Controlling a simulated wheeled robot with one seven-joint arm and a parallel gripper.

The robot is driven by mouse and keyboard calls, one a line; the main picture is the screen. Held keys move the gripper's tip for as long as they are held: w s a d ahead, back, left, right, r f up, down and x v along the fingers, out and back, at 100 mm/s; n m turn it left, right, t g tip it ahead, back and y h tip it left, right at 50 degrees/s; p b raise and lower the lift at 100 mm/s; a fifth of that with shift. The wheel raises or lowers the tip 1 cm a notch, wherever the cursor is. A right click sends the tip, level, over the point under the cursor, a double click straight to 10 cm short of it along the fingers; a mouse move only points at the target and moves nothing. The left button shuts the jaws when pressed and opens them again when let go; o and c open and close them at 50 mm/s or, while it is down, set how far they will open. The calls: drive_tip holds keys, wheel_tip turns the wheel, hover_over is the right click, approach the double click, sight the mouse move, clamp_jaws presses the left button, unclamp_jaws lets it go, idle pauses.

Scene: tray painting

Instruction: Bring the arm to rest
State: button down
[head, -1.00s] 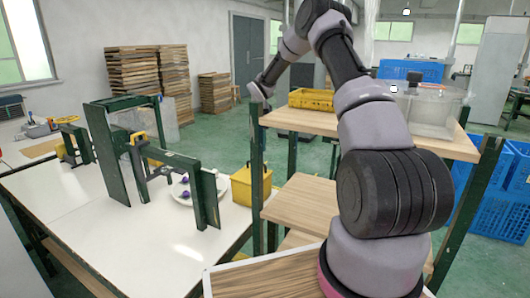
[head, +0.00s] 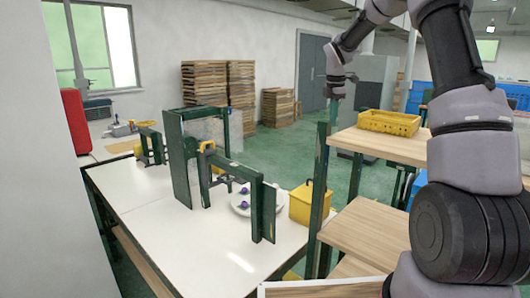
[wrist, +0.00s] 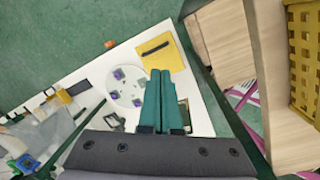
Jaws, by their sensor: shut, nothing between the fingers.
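My arm (head: 459,60) rises on the right of the head view and bends over at the top. My gripper (head: 336,92) hangs down at its far end, in the air beside the wooden shelf unit. In the wrist view my gripper's two green fingers (wrist: 159,80) lie side by side, shut, with nothing seen between them. Below and beyond the fingers are the yellow box (wrist: 162,55) and the white plate (wrist: 117,97) with small purple items on it. The gripper touches nothing that I can see.
A white table (head: 160,242) carries a dark green frame (head: 180,160), the plate (head: 236,208) and the yellow box (head: 309,207). The wooden shelf (head: 385,146) holds a yellow crate (head: 388,122). Stacked wooden crates (head: 205,85) stand behind, with open green floor between.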

drive_tip(key=s+a+r+m+t, duration=0.1)
drive_tip(key=s+r+m, duration=0.55)
drive_tip(key=s, duration=0.35)
drive_tip(key=s+a+r+m+t, duration=0.1)
drive_tip(key=s+r+m+t, duration=0.1)
drive_tip(key=s+r+m, duration=0.65)
drive_tip(key=s+a+f+m+t+y, duration=0.1)
drive_tip(key=s+f+m+t+y, duration=0.1)
drive_tip(key=s+m, duration=0.8)
drive_tip(key=s, duration=0.9)
drive_tip(key=shift+s+a+t+y, duration=0.2)
drive_tip(key=shift+s+t+y, duration=0.1)
drive_tip(key=shift+s, duration=0.05)
drive_tip(key=shift+w+f, duration=0.1)
drive_tip(key=shift+w, duration=0.05)
